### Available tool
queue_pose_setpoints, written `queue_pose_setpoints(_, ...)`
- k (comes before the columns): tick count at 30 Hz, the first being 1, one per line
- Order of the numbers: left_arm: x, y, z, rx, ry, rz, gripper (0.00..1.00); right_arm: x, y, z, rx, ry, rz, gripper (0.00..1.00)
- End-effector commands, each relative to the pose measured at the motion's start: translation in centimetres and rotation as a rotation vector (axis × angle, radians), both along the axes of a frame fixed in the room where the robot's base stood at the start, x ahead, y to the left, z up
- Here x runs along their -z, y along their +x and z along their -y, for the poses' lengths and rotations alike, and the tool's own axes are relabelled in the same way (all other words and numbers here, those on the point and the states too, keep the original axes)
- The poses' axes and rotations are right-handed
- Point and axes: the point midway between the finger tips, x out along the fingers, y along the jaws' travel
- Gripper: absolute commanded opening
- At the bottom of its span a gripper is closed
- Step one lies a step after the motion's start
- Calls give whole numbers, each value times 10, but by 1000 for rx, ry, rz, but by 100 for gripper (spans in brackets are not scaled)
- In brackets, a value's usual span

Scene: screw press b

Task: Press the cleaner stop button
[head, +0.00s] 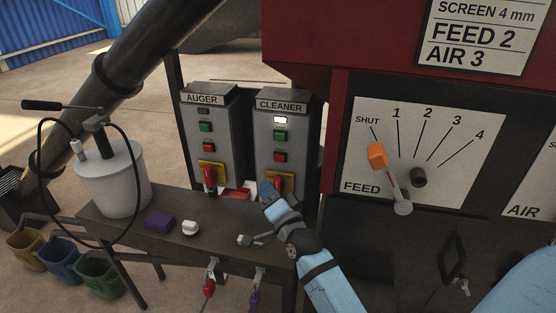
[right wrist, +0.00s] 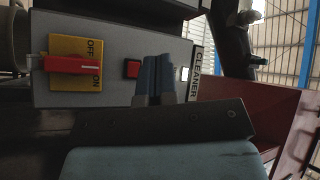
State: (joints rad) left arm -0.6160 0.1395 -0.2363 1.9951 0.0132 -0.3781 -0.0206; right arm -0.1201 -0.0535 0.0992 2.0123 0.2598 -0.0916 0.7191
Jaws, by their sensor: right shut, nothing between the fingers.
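The cleaner box (head: 266,145) is a grey panel labelled CLEANER, with a lit white lamp (head: 280,120), a green button (head: 280,135) and a red stop button (head: 280,157) below it. The red stop button also shows in the right wrist view (right wrist: 132,68). My right gripper (head: 266,190) is low in front of the box in the head view, its fingers shut and empty. In the right wrist view its blue fingertips (right wrist: 155,75) appear just right of the red button, hiding the green one. Whether they touch the panel I cannot tell. My left gripper is not in view.
Below the buttons is a red rotary switch on a yellow plate (right wrist: 75,63). The auger box (head: 208,140) stands to the left. The dark bench (head: 150,215) holds a white pot (head: 112,180) and small items. The red machine with its feed plate (head: 440,185) is on the right.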

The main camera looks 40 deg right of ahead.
Motion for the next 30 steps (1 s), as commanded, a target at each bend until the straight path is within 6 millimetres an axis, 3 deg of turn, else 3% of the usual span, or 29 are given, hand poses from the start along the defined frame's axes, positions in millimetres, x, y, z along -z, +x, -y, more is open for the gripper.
queue_pose_setpoints(13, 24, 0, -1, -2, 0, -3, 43, 2, 37, 43, 1, -4, 2, 0)
queue_pose_setpoints(18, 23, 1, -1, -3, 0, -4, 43, 0, 48, 57, 1, -3, 0, 0)
queue_pose_setpoints(30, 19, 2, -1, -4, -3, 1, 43, 0, 55, 65, 0, -1, 0, 0)
